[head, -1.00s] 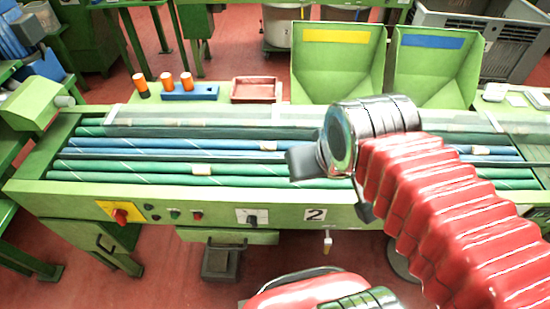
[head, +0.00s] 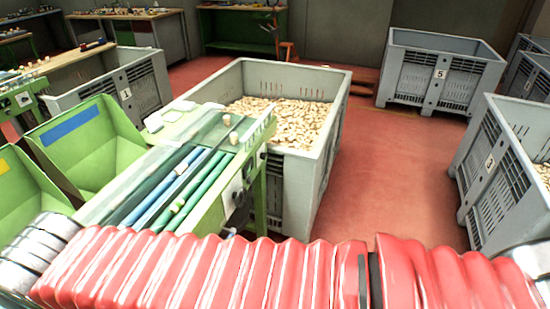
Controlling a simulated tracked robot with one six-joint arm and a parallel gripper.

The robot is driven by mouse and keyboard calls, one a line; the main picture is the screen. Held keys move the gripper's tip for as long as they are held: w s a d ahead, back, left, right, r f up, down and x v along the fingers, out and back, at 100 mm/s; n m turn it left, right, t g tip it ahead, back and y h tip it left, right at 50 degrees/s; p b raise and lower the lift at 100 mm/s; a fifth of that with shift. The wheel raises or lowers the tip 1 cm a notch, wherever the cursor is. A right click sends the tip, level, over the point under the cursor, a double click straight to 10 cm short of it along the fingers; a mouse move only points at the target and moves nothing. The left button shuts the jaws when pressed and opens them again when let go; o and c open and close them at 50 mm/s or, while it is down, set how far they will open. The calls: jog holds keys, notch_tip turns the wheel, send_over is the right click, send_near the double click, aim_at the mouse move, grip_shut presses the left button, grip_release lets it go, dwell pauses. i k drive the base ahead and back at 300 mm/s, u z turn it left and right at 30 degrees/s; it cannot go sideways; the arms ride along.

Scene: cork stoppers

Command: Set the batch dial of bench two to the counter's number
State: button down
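The right end of the green bench (head: 215,212) with long green and blue rollers (head: 186,190) is in the head view at left centre. It looks like the bench marked 2 in the earlier frame. A small pale fitting (head: 232,190) with dark parts beside it is on its near end corner; I cannot tell what it is and read no number on it. The front panel with its dial is out of view or hidden behind my red-sleeved arm, which crosses the bottom of the picture. My gripper is not in view.
A grey crate (head: 336,118) full of cork stoppers stands against the bench end. Other grey crates stand around, one marked 5 (head: 440,92) at the back and one (head: 490,180) at right. Two green hoppers (head: 88,150) are at left. Red floor is open at centre right.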

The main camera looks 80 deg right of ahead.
aim_at(263, 156)
jog(key=z, duration=4.05)
jog(key=i, duration=0.35)
jog(key=u, duration=0.15)
